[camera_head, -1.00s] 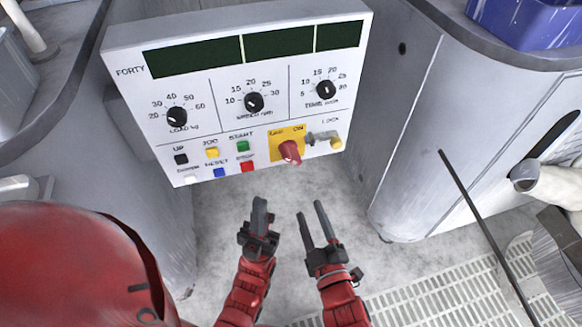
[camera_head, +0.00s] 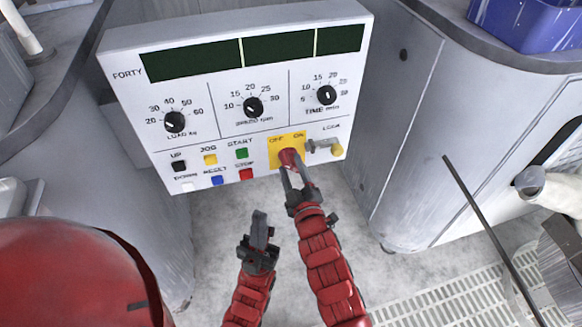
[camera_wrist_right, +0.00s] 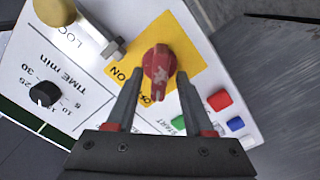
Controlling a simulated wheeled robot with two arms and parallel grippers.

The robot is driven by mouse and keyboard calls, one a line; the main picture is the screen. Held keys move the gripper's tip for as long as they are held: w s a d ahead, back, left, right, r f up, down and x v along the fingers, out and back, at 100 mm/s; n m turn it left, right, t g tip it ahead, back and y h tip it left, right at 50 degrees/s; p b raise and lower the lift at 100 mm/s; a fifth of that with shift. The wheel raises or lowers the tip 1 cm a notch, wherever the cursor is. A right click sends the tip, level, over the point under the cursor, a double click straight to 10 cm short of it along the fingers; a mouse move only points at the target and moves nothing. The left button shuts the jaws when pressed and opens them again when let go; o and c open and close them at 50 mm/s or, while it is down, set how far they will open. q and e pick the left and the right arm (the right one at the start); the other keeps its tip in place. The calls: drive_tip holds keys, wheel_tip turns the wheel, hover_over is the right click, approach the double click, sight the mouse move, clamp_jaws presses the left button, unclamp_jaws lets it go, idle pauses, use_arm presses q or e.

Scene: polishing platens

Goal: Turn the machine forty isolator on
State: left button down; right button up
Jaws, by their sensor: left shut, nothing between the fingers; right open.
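The control panel marked FORTY (camera_head: 122,77) stands in front of me. Its isolator, a red rotary knob (camera_head: 288,157) on a yellow plate (camera_head: 279,144) marked OFF and ON, is at the lower right of the panel. The knob also shows in the right wrist view (camera_wrist_right: 158,66). My right gripper (camera_head: 293,177) is open, its fingertips close to the knob. In the right wrist view the fingers (camera_wrist_right: 154,88) point at the knob from both sides; whether they touch it I cannot tell. My left gripper (camera_head: 259,220) is shut and empty, below the panel.
A lock lever with a yellow end (camera_head: 336,149) sits just right of the isolator. Push buttons, with a red stop button (camera_head: 246,174), lie to its left. A dark rod (camera_head: 487,236) slants across the right. Grey cabinets flank the panel.

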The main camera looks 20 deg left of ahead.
drive_tip(key=shift+w+a+r, duration=0.1)
drive_tip(key=shift+w+a, duration=0.15)
drive_tip(key=shift+w, duration=0.1)
clamp_jaws()
